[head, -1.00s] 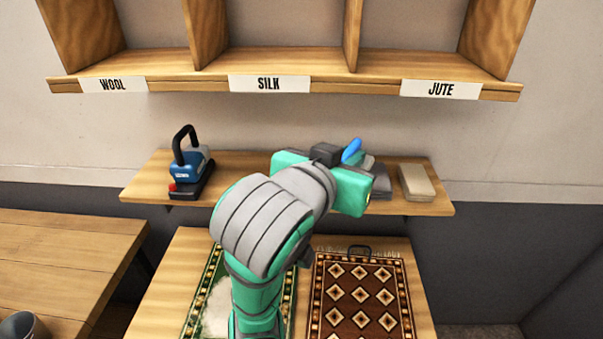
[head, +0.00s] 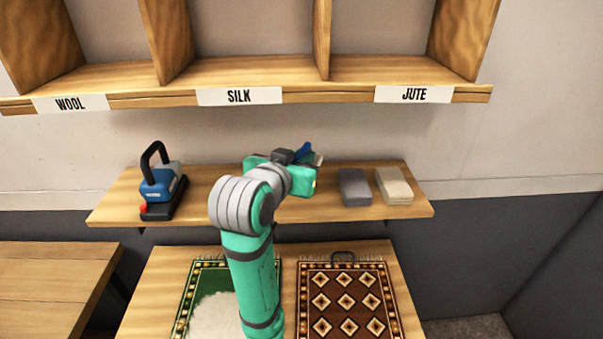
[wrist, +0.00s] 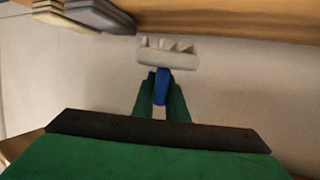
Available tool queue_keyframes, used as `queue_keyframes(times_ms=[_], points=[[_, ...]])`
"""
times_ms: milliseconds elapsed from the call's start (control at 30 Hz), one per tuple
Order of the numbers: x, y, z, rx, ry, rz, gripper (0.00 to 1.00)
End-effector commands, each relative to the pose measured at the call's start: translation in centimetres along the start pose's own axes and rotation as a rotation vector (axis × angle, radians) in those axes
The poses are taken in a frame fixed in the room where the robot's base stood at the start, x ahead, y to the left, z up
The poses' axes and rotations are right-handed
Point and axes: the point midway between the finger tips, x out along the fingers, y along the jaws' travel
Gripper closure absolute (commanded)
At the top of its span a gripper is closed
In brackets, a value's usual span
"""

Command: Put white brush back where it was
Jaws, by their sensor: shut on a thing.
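The white brush has a blue handle and a pale, bristled head. In the wrist view the brush (wrist: 167,56) sticks out beyond my gripper (wrist: 161,92), whose two green fingers are shut on the blue handle. In the head view the brush (head: 305,151) shows only partly behind my gripper (head: 298,167). It is held near the wall, around the middle of the lower wooden shelf (head: 225,206). My arm and gripper hide part of that shelf. I cannot tell the exact height of the brush above it.
A blue-and-black tool with a tall handle (head: 160,185) stands at the shelf's left. A grey block (head: 355,188) and a beige block (head: 394,187) lie at its right. A labelled cubby shelf (head: 240,78) hangs above. A table with a green rug (head: 203,276) and a brown rug (head: 345,300) is below.

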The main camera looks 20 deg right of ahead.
Motion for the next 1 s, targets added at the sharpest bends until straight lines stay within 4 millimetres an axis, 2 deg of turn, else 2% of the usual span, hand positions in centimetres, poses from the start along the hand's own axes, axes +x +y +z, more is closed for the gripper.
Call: queue_keyframes(times_ms=[100,433,633,1000], points=[[1.4,-0.5,1.0,-0.001,-0.001,0.000,1.00],[3.2,-1.1,2.4,-0.002,-0.001,0.000,1.00],[3.8,-1.1,4.9,-0.002,0.000,0.000,1.00],[3.9,-1.2,5.3,0.000,0.001,-0.002,1.00]])
